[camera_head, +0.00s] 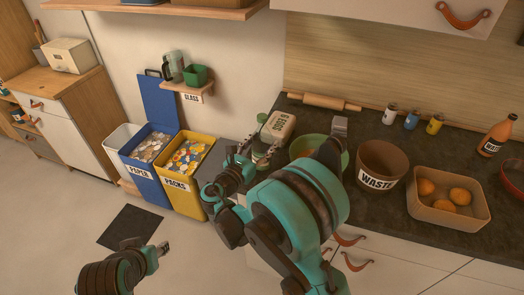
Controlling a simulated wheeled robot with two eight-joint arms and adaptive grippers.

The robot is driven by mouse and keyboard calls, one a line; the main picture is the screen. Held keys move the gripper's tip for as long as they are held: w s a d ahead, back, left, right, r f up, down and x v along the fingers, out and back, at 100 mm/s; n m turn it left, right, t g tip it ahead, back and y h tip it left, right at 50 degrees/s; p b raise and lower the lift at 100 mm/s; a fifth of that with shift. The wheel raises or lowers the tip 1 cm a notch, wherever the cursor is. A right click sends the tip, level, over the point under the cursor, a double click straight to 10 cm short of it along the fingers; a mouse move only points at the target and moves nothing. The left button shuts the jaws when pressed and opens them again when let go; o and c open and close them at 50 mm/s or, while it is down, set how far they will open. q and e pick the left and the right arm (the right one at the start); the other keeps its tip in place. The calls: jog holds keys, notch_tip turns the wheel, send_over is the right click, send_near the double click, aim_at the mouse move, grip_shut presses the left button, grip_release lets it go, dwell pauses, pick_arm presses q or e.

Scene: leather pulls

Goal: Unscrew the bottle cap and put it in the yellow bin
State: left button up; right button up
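A green bottle (261,157) with a small pale cap (262,117) stands upright at the counter's left end, partly hidden by my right gripper. My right gripper (259,146) is at the bottle's body, below the cap. Its two fingers are spread, one on each side of the bottle; I cannot tell whether they touch it. My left gripper (165,248) is low over the floor at the lower left, far from the bottle, and too small to read. The yellow bin (201,201), labelled PACKS, stands on the floor left of the counter, full of colourful scraps.
A blue PAPER bin (151,186) with a raised lid stands beside the yellow bin. On the counter are a FOOD container (279,126), a green bowl (305,139), a brown WASTE bin (381,165) and an orange fruit box (446,205). My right arm crosses the counter front.

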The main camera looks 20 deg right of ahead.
aim_at(259, 136)
jog(key=shift+r, duration=0.1)
notch_tip(259, 136, up, 5)
jog(key=p, duration=0.2)
jog(key=shift+f+p, duration=0.2)
jog(key=shift+p, duration=0.1)
jog(key=s+d+r+p, duration=0.3)
jog(key=s+d+r, duration=0.2)
jog(key=s, duration=0.5)
jog(key=shift+s+d+r+p, duration=0.15)
jog(key=shift+d+r+p, duration=0.2)
jog(key=shift+r, duration=0.25)
jog(key=o, duration=0.6)
jog(key=c, duration=0.9)
